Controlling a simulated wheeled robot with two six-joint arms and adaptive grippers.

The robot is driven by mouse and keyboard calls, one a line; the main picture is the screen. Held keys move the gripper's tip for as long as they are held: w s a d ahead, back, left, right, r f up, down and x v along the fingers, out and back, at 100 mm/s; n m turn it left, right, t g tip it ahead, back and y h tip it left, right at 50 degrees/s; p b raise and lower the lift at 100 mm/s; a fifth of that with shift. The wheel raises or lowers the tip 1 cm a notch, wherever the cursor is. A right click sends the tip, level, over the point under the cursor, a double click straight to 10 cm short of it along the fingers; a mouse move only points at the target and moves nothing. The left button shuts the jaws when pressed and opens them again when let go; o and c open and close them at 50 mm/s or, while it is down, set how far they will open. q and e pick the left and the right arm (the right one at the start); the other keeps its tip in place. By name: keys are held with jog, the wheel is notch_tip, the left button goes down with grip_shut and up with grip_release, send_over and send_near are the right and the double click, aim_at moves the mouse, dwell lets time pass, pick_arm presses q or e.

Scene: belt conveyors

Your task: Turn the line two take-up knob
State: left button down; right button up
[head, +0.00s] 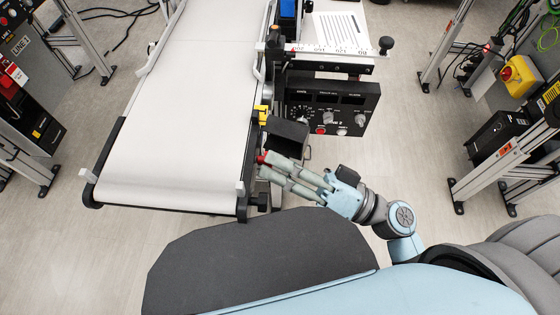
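The middle belt conveyor (190,95) has a pale belt and a black end frame; no line label on it is readable. A small red knob-like part (261,159) shows beside the conveyor's right side, near its front end. My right gripper (266,165) reaches in from the right, its grey fingers pointing left. Its fingertips are at the red part and cover some of it. I cannot tell whether they grip it or are only beside it. My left gripper is not in view.
A black control panel (332,107) with knobs and buttons hangs right of the belt, just beyond my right gripper. A dark box (287,134) sits close by the fingers. A panel labelled LINE 1 (22,45) stands far left. Open floor (405,130) lies to the right.

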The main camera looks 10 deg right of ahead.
grip_shut()
jog(key=m+h+p, duration=0.1)
jog(key=m+p, duration=0.1)
jog(key=m+h+p, duration=0.1)
jog(key=m+p, duration=0.2)
jog(key=m+h+p, duration=0.1)
jog(key=m+p, duration=0.1)
jog(key=shift+s+r+m, duration=0.15)
jog(key=shift+r+m, duration=0.15)
jog(key=shift+m, duration=0.1)
dwell(0.3)
